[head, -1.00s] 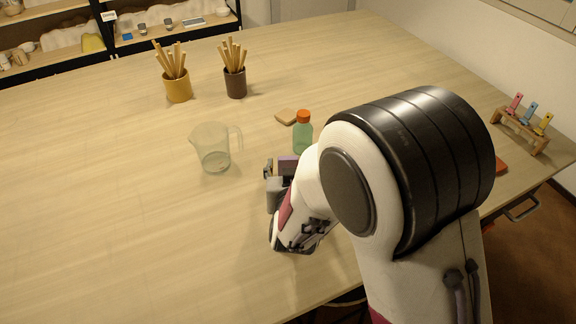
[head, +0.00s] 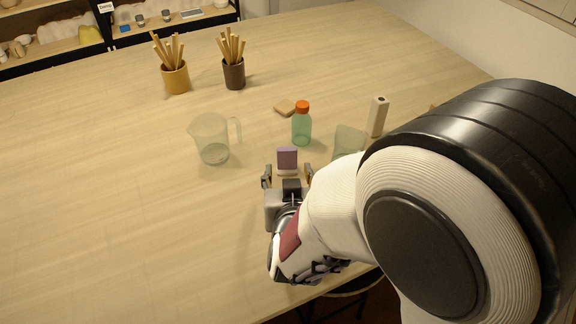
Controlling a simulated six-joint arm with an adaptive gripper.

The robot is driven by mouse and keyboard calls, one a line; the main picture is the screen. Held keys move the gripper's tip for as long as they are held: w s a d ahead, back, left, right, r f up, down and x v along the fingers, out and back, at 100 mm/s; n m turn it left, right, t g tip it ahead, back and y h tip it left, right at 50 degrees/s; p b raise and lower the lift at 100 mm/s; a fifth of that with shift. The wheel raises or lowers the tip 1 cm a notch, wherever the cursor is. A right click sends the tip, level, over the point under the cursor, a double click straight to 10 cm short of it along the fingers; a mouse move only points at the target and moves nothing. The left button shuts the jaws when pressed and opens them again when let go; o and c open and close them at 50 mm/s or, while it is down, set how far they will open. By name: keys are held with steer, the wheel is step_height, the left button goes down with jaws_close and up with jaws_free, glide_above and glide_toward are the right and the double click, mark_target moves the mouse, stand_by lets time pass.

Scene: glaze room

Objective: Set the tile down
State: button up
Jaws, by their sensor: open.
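The tile (head: 287,157) is purple with a pale lower edge. It stands upright on the table, just ahead of my gripper (head: 288,172). My gripper is open, with one finger to the left and one to the right of the tile's lower part, and gaps show on both sides. The tile's foot is partly hard to make out near the gripper.
A clear jug (head: 212,140) stands left of the tile, a green bottle with an orange cap (head: 302,128) behind it. A tan piece (head: 285,108) lies farther back. The left table is clear.

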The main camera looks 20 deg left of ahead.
steer(key=shift+v, duration=1.5)
steer(key=shift+d, duration=0.1)
steer(key=s+d+r+m+g, duration=0.15)
steer(key=d+r, duration=0.25)
steer(key=d, duration=0.5)
steer(key=s+d+r+g, duration=0.1)
steer(key=d+r+g, duration=0.25)
steer(key=d, duration=0.45)
steer(key=s+d+r+m+g+h, duration=0.2)
steer(key=s+d+h, duration=0.3)
steer(key=s+d, duration=0.9)
steer(key=d+m, duration=0.1)
steer(key=d, duration=0.1)
steer(key=shift+d+r, duration=0.2)
steer(key=shift+d, duration=0.1)
